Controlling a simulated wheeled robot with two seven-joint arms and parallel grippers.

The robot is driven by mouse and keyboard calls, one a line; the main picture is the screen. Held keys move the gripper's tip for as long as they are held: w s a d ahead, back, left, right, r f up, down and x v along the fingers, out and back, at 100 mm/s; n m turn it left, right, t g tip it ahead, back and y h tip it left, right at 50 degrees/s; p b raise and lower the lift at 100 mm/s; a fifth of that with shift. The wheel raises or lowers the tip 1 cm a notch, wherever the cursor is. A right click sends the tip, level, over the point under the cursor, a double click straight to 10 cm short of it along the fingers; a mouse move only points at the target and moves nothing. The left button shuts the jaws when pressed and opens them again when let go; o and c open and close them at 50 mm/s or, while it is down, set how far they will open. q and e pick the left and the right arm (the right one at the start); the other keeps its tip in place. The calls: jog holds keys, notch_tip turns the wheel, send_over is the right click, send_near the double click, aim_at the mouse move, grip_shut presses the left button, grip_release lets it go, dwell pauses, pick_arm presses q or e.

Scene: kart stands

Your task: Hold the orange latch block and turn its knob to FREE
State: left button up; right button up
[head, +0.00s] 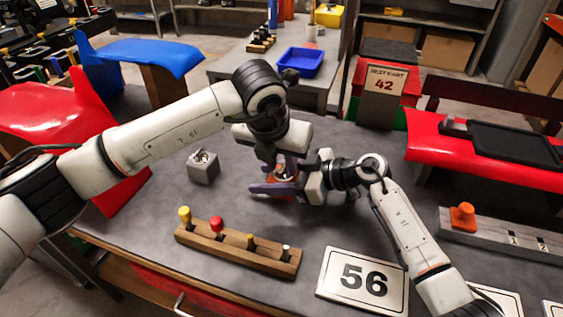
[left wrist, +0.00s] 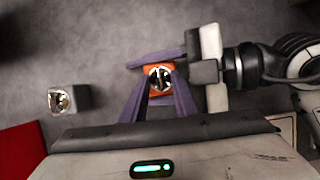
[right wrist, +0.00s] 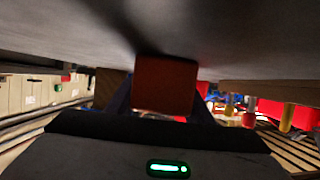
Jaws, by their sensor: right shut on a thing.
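The orange latch block (head: 284,197) is mostly hidden between my two grippers in the head view. In the left wrist view the orange block (left wrist: 148,68) shows around a round metal knob (left wrist: 160,78). My right gripper (left wrist: 163,76) is shut on the block from the side; the right wrist view shows the block (right wrist: 165,86) between its fingers. My left gripper (head: 282,172) points down over the block. In the left wrist view its fingers (left wrist: 159,88) are apart, one on each side of the knob; I cannot tell whether they touch it.
A grey block with a metal knob (head: 203,168) stands to the left.

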pick_arm(q)
grip_shut()
jog(key=m, duration=0.2)
jog(key=m+h, duration=0.1)
jog(key=shift+w+a+m+g, duration=0.1)
jog(key=shift+a+m+g, duration=0.15)
jog(key=shift+m+g, duration=0.05)
jog(key=m+g+h, duration=0.1)
jog(key=m, duration=0.2)
jog(key=shift+w+m, duration=0.15)
jog(key=shift+m, duration=0.15)
jog(key=m, duration=0.2)
jog(key=m+g, duration=0.1)
jog(key=m+g+h, duration=0.1)
jog(key=m, duration=0.1)
jog(key=shift+w+a+m, duration=0.1)
jog(key=shift+w+m, duration=0.15)
jog(key=shift+m, duration=0.05)
jog(key=m, duration=0.1)
jog(key=m+g, duration=0.1)
jog(key=m, duration=0.1)
jog(key=m+g, duration=0.1)
jog(key=m, duration=0.1)
jog(key=shift+w, duration=0.25)
